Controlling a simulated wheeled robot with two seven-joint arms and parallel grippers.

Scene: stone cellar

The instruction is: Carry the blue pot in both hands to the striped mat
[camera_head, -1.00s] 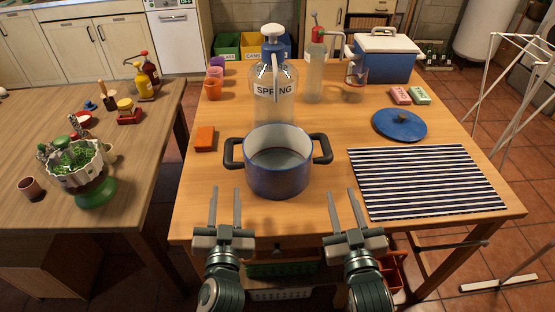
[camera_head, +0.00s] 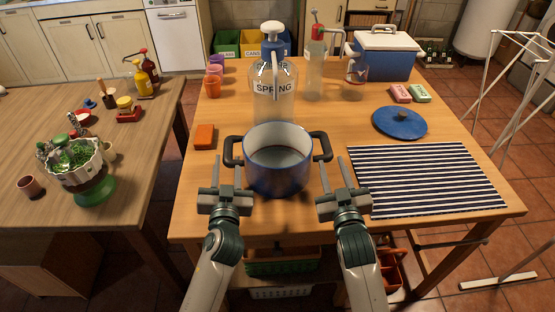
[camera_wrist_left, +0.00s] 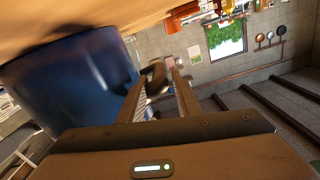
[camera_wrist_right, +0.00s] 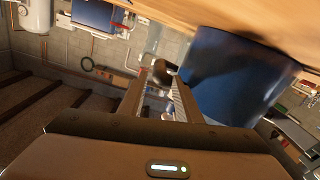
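The blue pot (camera_head: 277,178) stands upright on the wooden table, lid off, with some liquid in it. It has a black handle on each side. The striped mat (camera_head: 428,180) lies flat to its right. My left gripper (camera_head: 228,174) is open by the left handle; in the left wrist view the handle (camera_wrist_left: 157,76) shows between its fingers. My right gripper (camera_head: 334,177) is open by the right handle; in the right wrist view the handle (camera_wrist_right: 160,73) shows between its fingers. I cannot tell whether the fingers touch the handles.
A large SPRING bottle (camera_head: 273,92) stands close behind the pot. An orange block (camera_head: 204,137) lies to the left. The mat is bare.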

